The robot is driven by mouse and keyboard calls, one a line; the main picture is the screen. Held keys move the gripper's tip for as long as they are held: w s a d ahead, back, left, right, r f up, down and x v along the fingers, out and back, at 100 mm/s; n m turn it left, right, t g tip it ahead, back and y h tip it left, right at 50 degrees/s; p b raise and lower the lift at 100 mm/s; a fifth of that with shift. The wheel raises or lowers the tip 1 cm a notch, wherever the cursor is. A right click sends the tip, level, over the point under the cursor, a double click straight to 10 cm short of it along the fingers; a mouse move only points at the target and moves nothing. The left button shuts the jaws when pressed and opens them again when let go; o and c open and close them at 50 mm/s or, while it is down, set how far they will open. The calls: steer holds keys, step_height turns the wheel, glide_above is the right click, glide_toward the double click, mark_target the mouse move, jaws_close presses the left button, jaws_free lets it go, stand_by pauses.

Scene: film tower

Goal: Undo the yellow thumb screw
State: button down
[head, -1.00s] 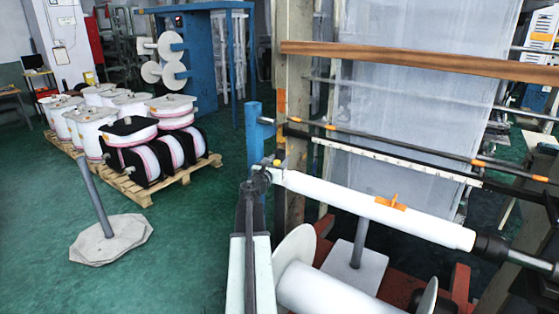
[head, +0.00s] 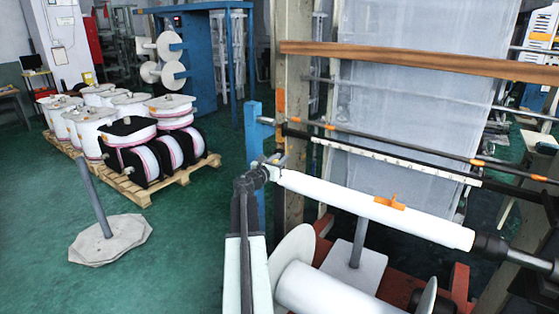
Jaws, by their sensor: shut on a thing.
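My gripper (head: 273,161) is at the left end of the white roll (head: 350,200), beside the blue post. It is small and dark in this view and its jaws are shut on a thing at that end. The yellow thumb screw is not clearly seen there; the jaws cover most of what they hold. An orange winged piece (head: 390,202) sits on top of the white roll, well to the right of my gripper and apart from it.
A blue post (head: 254,125) stands close behind my gripper. A dark bar with orange marks (head: 400,150) runs behind the roll. A large white reel (head: 293,255) lies below. A loaded pallet (head: 180,185) and a grey post on a slab (head: 108,240) stand left on open green floor.

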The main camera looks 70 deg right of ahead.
steer(key=c, duration=1.2)
jaws_free()
steer(key=shift+o, duration=0.2)
steer(key=w+a, duration=0.1)
steer(key=a, duration=0.6)
steer(key=shift+w+a, duration=0.2)
steer(key=shift+a, duration=0.15)
